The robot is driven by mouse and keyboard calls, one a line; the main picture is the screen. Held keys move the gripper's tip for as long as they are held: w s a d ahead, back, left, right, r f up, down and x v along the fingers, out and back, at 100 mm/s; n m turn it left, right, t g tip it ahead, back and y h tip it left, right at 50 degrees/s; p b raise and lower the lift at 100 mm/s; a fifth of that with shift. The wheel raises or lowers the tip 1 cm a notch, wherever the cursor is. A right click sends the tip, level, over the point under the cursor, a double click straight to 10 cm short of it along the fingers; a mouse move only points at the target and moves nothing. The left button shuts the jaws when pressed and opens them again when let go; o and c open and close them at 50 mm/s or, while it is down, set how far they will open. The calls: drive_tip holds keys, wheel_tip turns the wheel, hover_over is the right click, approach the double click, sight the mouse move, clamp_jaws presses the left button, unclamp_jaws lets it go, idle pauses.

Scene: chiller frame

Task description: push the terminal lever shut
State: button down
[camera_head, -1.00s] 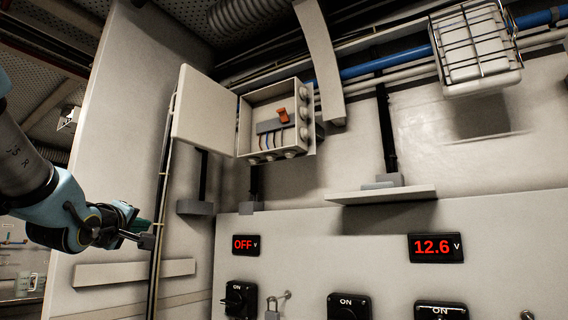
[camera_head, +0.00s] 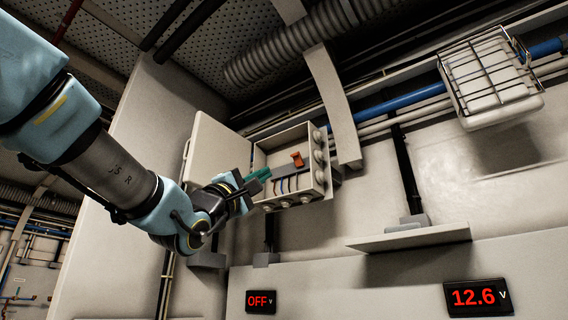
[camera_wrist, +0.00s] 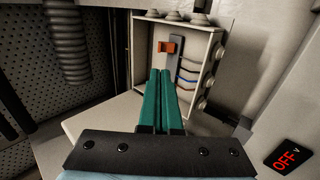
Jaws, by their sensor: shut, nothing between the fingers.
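The terminal lever is a small orange lever (camera_head: 297,159) on a grey terminal block (camera_head: 307,175) inside an open junction box (camera_head: 319,162) on the wall. It stands out from the block and also shows in the wrist view (camera_wrist: 166,47). My gripper (camera_head: 266,172) has green fingers. They are closed together and empty, at the left side of the box opening. In the wrist view the fingertips (camera_wrist: 160,72) point into the box just below the lever, with no clear contact. My fingers hide part of the block.
The box's open door (camera_head: 208,146) stands to the left, close behind my gripper. Coloured wires (camera_wrist: 188,75) run from the block to the box wall. A shelf (camera_head: 410,237) and a caged lamp (camera_head: 490,80) are to the right. A display (camera_head: 261,301) reads OFF below.

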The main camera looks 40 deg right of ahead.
sight(294, 155)
drive_tip(key=p+x, duration=0.7)
drive_tip(key=x, duration=0.6)
drive_tip(key=shift+d+r+p, duration=0.2)
drive_tip(key=shift+d+p, duration=0.15)
drive_tip(key=shift+w+r+b, duration=0.1)
drive_tip(key=shift+r+b, duration=0.35)
drive_tip(key=shift+b, duration=0.1)
drive_tip(key=shift+d+r+b, duration=0.25)
drive_tip(key=shift+r+b, duration=0.15)
drive_tip(key=shift+r, duration=0.6)
